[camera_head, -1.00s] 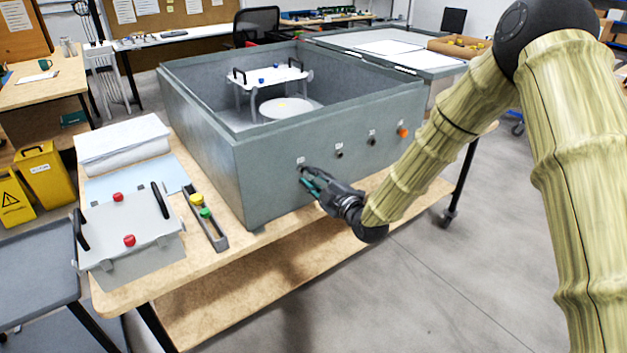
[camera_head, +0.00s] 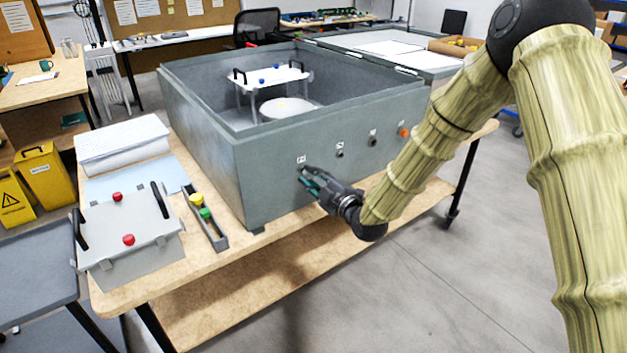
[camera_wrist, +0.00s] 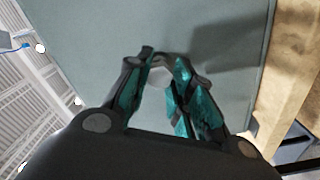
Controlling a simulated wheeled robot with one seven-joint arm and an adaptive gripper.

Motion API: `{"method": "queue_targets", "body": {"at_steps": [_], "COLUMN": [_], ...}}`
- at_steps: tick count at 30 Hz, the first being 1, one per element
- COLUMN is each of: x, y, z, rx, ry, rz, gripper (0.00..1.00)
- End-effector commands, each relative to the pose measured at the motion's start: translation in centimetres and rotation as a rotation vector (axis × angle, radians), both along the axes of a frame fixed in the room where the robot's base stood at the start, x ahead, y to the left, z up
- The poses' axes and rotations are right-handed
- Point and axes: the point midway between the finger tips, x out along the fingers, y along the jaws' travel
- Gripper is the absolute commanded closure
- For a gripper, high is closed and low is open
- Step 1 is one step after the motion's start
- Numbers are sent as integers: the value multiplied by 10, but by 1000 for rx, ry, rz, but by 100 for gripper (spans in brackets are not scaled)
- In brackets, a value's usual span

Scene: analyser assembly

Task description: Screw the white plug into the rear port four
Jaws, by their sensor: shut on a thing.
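The grey analyser box (camera_head: 270,185) stands on the wooden table, with a row of ports on its front wall. My gripper (camera_head: 304,173) is at the leftmost port in the head view, its fingertips at the wall. In the wrist view my gripper (camera_wrist: 162,68) is shut on a pale piece, the white plug (camera_wrist: 160,73), between its teal-padded fingers and close to the grey wall. The port behind the plug is hidden, so I cannot tell how deep the plug sits. To the right are two dark ports (camera_head: 340,152) and an orange plug (camera_head: 403,132).
A narrow holder (camera_head: 217,240) with a yellow and a green plug lies left of the box. A grey lid (camera_head: 130,235) with red knobs and black handles lies beside it. A white stand (camera_head: 270,77) is inside the box. Floor in front of the table is clear.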

Motion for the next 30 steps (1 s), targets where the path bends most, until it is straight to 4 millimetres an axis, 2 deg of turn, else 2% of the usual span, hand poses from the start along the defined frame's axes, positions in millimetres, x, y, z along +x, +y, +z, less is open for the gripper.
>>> {"method": "queue_targets", "body": {"at_steps": [30], "x": [5], "y": [3], "z": [0], "rx": [0], "ry": [0], "rz": [-1], "gripper": [100]}}
